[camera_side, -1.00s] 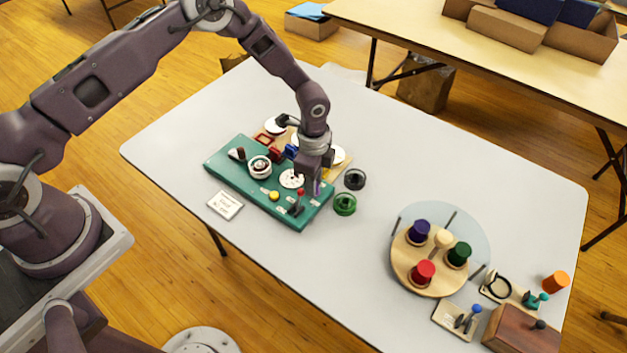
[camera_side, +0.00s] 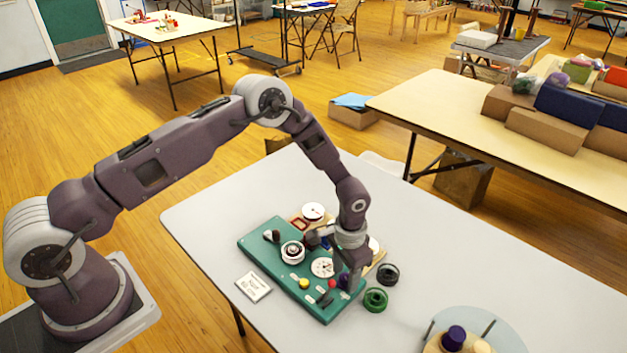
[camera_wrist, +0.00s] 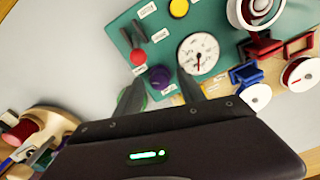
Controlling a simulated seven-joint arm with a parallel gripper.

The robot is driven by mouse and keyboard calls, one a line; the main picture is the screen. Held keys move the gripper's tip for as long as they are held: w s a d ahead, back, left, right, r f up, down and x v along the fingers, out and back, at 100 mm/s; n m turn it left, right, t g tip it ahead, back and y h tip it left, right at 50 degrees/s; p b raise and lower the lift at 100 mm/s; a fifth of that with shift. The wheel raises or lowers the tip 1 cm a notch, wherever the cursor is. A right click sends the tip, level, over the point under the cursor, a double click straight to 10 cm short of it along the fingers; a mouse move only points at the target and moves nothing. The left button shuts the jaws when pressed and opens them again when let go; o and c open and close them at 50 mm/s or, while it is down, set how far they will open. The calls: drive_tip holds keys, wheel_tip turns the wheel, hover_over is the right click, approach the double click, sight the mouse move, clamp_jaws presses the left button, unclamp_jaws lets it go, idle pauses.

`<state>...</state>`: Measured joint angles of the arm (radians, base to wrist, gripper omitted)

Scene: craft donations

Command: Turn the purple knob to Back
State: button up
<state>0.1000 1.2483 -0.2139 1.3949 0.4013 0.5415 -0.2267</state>
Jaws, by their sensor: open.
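The purple knob (camera_wrist: 160,77) sits on the green panel (camera_wrist: 135,20) between a red button and a white dial in the wrist view. In the side view the purple knob (camera_side: 343,281) is partly hidden by my gripper at the panel's right end. My gripper (camera_wrist: 161,88) is open, its two fingers on either side of the knob as seen from the wrist. I cannot tell whether they touch it. Small white labels lie around the knob, too small to read, and which way it points is unclear.
Close to the knob are a red button (camera_wrist: 138,57), a lever (camera_wrist: 136,35), a white dial (camera_wrist: 198,54) and a yellow button (camera_wrist: 179,8). Green (camera_side: 375,300) and black (camera_side: 388,274) spools stand just right of the panel.

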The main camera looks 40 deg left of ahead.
drive_tip(key=n, duration=0.4)
drive_tip(key=shift+n, duration=0.4)
drive_tip(key=n, duration=0.6)
drive_tip(key=shift+n, duration=0.8)
wheel_tip(320, 180, up, 8)
drive_tip(key=shift+f, duration=0.2)
wheel_tip(320, 180, up, 6)
drive_tip(key=a+m, duration=0.1)
drive_tip(key=a, duration=0.1)
wheel_tip(320, 180, up, 14)
drive_tip(key=r+m+t, duration=0.1)
drive_tip(key=m+t, duration=0.1)
drive_tip(key=m, duration=0.1)
hover_over(345, 275)
drive_tip(key=s+a, duration=0.5)
drive_tip(key=shift+s+a+r+y, duration=0.25)
drive_tip(key=shift+s+y, duration=0.15)
drive_tip(key=shift+s, duration=0.05)
